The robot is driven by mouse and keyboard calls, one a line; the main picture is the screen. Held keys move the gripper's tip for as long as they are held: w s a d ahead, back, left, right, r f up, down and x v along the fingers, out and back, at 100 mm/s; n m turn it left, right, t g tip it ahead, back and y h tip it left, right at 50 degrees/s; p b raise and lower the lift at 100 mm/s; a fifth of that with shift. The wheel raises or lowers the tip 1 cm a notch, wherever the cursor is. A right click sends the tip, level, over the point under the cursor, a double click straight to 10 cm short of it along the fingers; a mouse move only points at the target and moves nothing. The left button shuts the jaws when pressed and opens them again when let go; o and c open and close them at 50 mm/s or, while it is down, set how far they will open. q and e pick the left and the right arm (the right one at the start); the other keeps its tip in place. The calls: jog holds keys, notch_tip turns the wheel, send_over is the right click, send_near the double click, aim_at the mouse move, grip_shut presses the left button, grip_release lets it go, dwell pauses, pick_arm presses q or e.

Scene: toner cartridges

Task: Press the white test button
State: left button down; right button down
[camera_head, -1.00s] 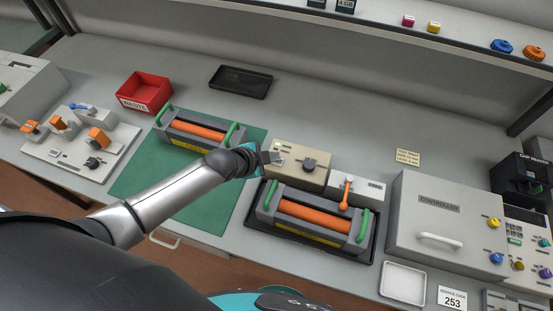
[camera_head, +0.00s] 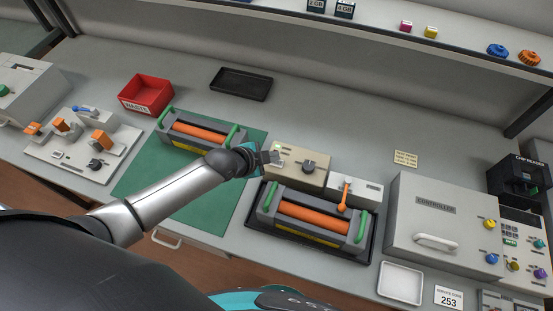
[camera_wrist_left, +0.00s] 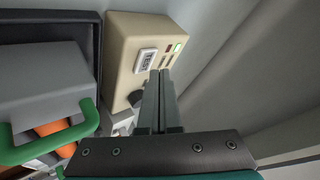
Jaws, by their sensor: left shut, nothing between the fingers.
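The beige tester box (camera_head: 300,165) stands on the bench behind the right-hand cartridge unit. In the left wrist view the box (camera_wrist_left: 122,45) shows a white button (camera_wrist_left: 146,60) with dark lettering on its face, beside small indicators, one lit green (camera_wrist_left: 178,47). My left gripper (camera_head: 273,157) is at the left end of the box. In the wrist view its closed, empty fingers (camera_wrist_left: 160,74) reach up to the box face, close beside the white button's lower right. I cannot tell whether they touch it. My right gripper is not in view.
A cartridge with an orange roller and green handles (camera_head: 313,217) sits in a black tray just in front of the box. A lever unit (camera_head: 368,188) and the controller (camera_head: 435,230) stand to the right. A second cartridge (camera_head: 195,132) lies on the green mat (camera_head: 145,180).

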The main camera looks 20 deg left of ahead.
aim_at(273, 165)
pick_arm(q)
notch_tip(273, 165, up, 5)
jog(key=p, duration=0.5)
jog(key=shift+r, duration=0.1)
dwell(0.8)
